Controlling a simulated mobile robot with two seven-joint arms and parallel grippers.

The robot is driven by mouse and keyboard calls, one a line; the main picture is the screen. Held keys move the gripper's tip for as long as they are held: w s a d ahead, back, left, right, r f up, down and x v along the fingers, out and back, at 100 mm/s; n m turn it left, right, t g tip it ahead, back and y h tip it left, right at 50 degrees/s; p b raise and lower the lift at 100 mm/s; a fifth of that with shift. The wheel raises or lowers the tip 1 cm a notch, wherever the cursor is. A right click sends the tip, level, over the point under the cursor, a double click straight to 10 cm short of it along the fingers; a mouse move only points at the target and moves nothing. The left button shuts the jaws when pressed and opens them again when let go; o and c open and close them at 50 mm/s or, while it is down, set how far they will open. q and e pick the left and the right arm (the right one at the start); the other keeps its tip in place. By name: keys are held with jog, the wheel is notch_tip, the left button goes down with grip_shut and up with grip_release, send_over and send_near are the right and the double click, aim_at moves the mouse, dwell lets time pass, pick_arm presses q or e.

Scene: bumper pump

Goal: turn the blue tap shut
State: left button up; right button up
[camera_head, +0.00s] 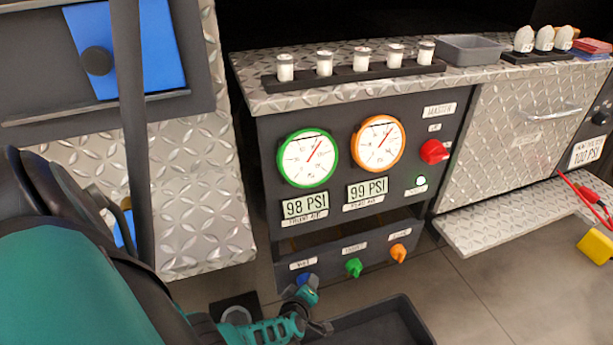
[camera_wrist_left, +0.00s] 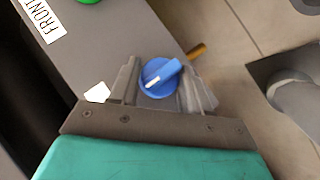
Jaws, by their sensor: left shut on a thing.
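The blue tap (camera_head: 304,279) is at the left end of the lower panel in the head view, partly hidden by my left gripper (camera_head: 302,291). In the left wrist view the blue tap (camera_wrist_left: 160,78) is a round knob with a raised grip slanting from lower left to upper right, with a white mark on its lower-left end. My left gripper (camera_wrist_left: 161,85) has one finger on each side of the knob and is shut on it. My right gripper is not in view.
A green tap (camera_head: 354,268) and an orange tap (camera_head: 398,253) sit to the right on the same panel. Above are a green-rimmed gauge (camera_head: 308,158), an orange-rimmed gauge (camera_head: 378,144) and a red knob (camera_head: 433,151). A dark tray (camera_head: 385,325) lies on the floor below.

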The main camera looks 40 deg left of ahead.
pick_arm(q)
jog(key=shift+d, duration=0.15)
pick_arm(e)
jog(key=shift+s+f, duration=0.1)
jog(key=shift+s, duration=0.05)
pick_arm(q)
jog(key=o, duration=1)
jog(key=shift+o, duration=0.2)
jog(key=shift+r, duration=0.1)
